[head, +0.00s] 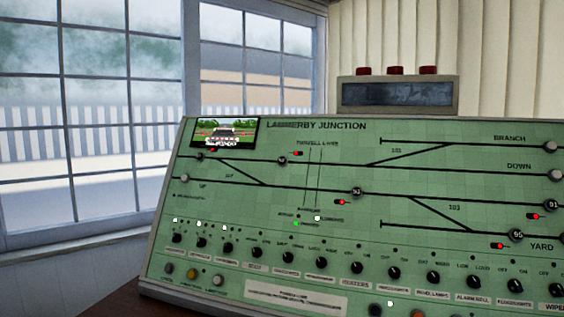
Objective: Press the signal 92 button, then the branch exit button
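A green signal panel (300,240) marked "Lammerby Junction" fills the lower right of the head view, tilted in the picture. A dark round button (357,191) with a white number sits on the line in the middle; the number looks like 92 but is blurred. A red light (340,202) shows just below it to the left. A pale round button (552,146) is at the right end of the Branch line, by the word BRANCH. Neither of my grippers is in view.
Other buttons sit close by: a pale one (545,174) on the Down line, dark ones marked 91 (552,205) and 95 (516,235). Several black knobs (321,263) run along the lower panel. A grey box (398,94) with red lamps stands behind. The window is left.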

